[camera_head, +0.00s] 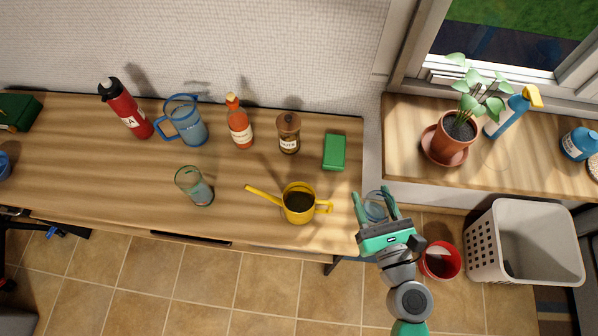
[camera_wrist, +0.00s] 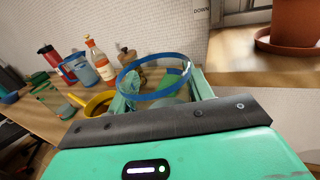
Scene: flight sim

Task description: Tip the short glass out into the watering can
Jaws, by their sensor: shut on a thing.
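My gripper (camera_head: 375,196) is shut on the short glass (camera_head: 376,207), a clear glass with a blue rim. It holds the glass off the right end of the wooden counter, to the right of the watering can. In the wrist view the glass's blue rim (camera_wrist: 127,80) shows between the two fingers, and the glass looks about upright. I cannot tell what is in the glass. The yellow watering can (camera_head: 299,203) stands upright near the counter's front edge, its spout pointing left and its handle towards my gripper. Its top opening looks dark.
A potted plant (camera_head: 455,139) stands on the sill; a red bucket (camera_head: 441,262) is below.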

